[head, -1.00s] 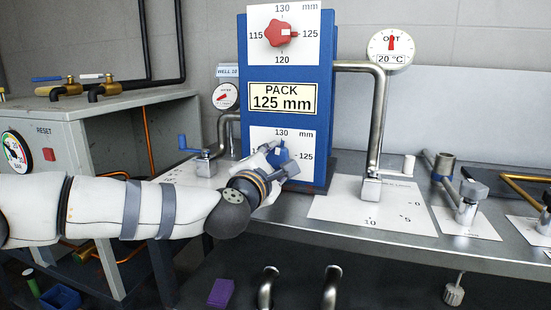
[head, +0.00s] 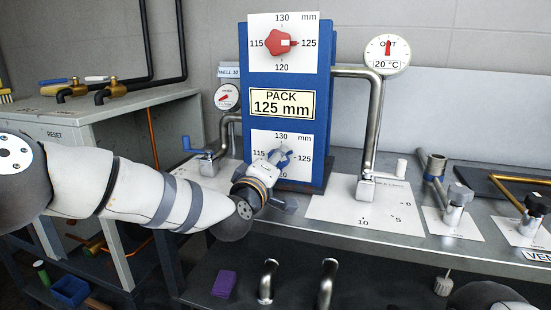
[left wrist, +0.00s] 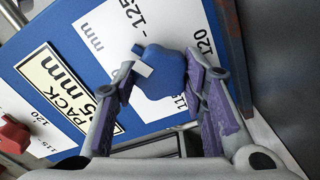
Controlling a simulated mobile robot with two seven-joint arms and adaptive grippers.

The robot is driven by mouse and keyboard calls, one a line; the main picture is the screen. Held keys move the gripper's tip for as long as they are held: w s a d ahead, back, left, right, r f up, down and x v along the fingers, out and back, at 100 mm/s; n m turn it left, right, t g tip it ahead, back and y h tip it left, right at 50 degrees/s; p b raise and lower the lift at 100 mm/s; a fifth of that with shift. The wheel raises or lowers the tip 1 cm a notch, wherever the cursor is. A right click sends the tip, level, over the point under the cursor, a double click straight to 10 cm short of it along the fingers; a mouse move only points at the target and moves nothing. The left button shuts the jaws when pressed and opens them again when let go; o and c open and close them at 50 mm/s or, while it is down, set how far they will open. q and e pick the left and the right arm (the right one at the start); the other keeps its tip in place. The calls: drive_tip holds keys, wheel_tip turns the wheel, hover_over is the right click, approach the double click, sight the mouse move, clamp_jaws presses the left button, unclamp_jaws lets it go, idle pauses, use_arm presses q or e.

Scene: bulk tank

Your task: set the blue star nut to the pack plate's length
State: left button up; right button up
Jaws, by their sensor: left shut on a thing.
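The blue star nut (left wrist: 160,75) sits on the lower white dial of the blue block (head: 309,115). My left gripper (head: 280,156) is shut on it, one finger on each side in the left wrist view. There the nut's white mark points toward the mm corner, between the 125 label and the 130 side. In the head view the nut (head: 284,162) is partly covered by my gripper. The pack plate (head: 281,103) reads 125 mm. The red star nut (head: 281,43) on the upper dial has its white mark toward 125. My right gripper is not in view.
A blue-handled crank (head: 197,146) stands left of the block, below a round gauge (head: 227,96). A bent steel pipe (head: 371,130) with a 20 °C gauge (head: 387,54) stands to the right.

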use_arm(q)
drive_tip(key=m, duration=0.1)
drive_tip(key=m+p, duration=0.1)
drive_tip(key=m, duration=0.1)
drive_tip(key=shift+r, duration=0.25)
drive_tip(key=shift+f+m, duration=0.1)
drive_tip(key=shift+m, duration=1)
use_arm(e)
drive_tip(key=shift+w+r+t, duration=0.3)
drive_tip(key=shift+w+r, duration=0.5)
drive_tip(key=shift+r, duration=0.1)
use_arm(q)
drive_tip(key=shift+f+m, duration=0.1)
drive_tip(key=shift+m, duration=0.2)
drive_tip(key=o, duration=1.2)
drive_tip(key=shift+c, duration=0.2)
drive_tip(key=v, duration=1.2)
